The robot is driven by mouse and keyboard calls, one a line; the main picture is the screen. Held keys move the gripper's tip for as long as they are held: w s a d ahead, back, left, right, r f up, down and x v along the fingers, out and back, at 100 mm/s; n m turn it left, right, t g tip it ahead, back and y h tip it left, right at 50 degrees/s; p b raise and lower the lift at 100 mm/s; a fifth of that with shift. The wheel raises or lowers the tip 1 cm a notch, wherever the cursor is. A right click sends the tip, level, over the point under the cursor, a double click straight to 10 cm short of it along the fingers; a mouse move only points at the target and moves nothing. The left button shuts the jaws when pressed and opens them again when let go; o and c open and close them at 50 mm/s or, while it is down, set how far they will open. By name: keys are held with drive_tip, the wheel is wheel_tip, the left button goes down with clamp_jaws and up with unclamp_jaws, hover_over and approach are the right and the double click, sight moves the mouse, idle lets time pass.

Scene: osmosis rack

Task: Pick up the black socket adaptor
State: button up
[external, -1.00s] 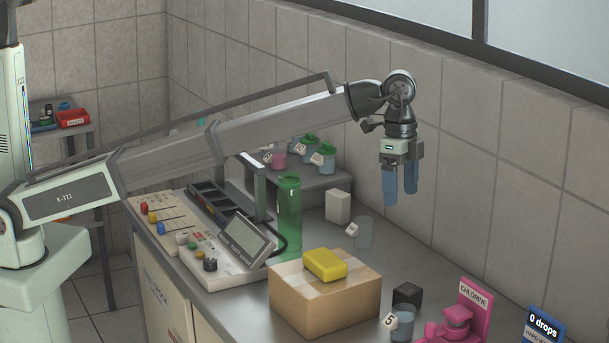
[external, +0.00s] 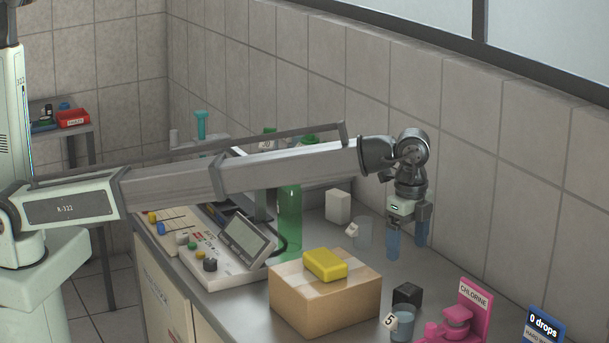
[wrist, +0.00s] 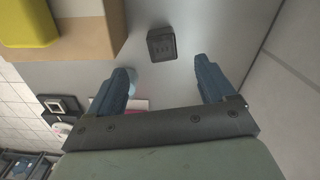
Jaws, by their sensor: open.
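The black socket adaptor (external: 407,295) is a small dark cube on the grey bench, right of the cardboard box and behind the cup marked 5. In the wrist view the adaptor (wrist: 161,44) lies ahead of my fingers, between their lines and a little left of the middle of the gap. My gripper (external: 407,250) points down with its two blue fingers apart and empty, above the bench and above and behind the adaptor in the external view. It also shows in the wrist view (wrist: 165,80).
A cardboard box (external: 325,303) with a yellow sponge-like block (external: 325,264) on top stands left of the adaptor. The cup marked 5 (external: 403,323) and a pink chlorine stand (external: 470,308) are close in front. A clear cup (external: 363,233) stands behind. The tiled wall is at the right.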

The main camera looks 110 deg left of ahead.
sight(406, 287)
wheel_tip(406, 287, down, 7)
drive_tip(key=shift+r, duration=0.2)
drive_tip(key=shift+w+f, duration=0.15)
drive_tip(key=shift+f, duration=1.35)
drive_tip(key=shift+w+f, duration=0.1)
drive_tip(key=shift+f, duration=1.35)
drive_tip(key=shift+c, duration=0.4)
drive_tip(key=c, duration=1)
drive_tip(key=shift+r, duration=0.2)
